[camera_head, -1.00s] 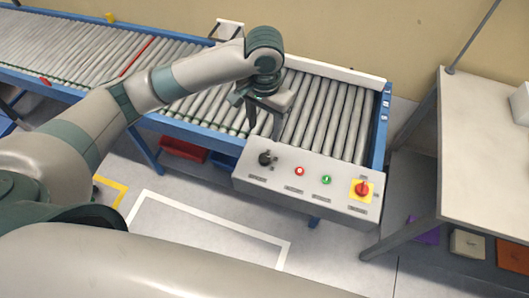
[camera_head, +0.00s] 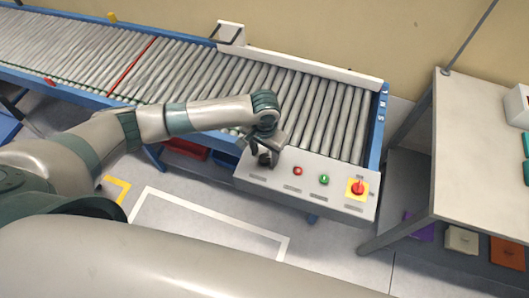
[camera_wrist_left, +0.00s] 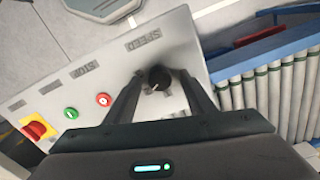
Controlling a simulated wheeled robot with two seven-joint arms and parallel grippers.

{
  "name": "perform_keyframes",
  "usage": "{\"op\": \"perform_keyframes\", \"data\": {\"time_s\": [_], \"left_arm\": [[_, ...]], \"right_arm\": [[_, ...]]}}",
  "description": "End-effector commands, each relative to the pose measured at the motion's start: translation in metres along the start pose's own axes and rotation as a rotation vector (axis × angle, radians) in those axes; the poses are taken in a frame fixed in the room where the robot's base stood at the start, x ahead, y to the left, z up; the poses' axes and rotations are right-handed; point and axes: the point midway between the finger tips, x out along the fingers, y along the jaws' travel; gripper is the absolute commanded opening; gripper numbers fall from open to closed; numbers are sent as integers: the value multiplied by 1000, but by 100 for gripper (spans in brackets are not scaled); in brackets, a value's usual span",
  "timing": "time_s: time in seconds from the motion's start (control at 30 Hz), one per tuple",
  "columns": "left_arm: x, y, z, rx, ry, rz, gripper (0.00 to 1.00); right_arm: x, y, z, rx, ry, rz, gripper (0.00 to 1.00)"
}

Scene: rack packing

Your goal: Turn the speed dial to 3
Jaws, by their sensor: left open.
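The speed dial (camera_wrist_left: 158,77) is a black knob on the grey control panel (camera_wrist_left: 105,60), with the word SPEED printed near it in the left wrist view. A light pointer mark shows on the knob, but I cannot read which number it points to. My left gripper (camera_wrist_left: 160,92) is open, with one finger on each side of the dial; I cannot tell whether the fingers touch it. In the head view my left gripper (camera_head: 265,158) is over the panel's left end and largely hides the dial. My right gripper is not in view.
Right of the dial on the panel are a red button (camera_head: 297,171), a green button (camera_head: 324,180) and a red switch on a yellow plate (camera_head: 357,188). The roller conveyor (camera_head: 320,110) lies behind the panel. A grey table (camera_head: 480,160) stands at the right.

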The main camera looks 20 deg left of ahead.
Motion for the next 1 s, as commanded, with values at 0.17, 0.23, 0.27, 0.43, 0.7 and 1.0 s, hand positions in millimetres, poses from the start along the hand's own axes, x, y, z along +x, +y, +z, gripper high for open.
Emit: {"op": "perform_keyframes", "data": {"time_s": [0.17,0.23,0.27,0.43,0.7,1.0], "left_arm": [[3,0,0,1,0,1,50],[3,0,0,0,1,1,50],[3,0,0,0,0,1,50],[2,0,0,0,0,1,26],[2,0,0,3,0,0,8],[2,0,0,69,0,0,8]], "right_arm": [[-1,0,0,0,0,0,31],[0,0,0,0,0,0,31],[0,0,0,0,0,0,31],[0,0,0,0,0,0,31],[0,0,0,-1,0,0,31],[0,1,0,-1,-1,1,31]]}}
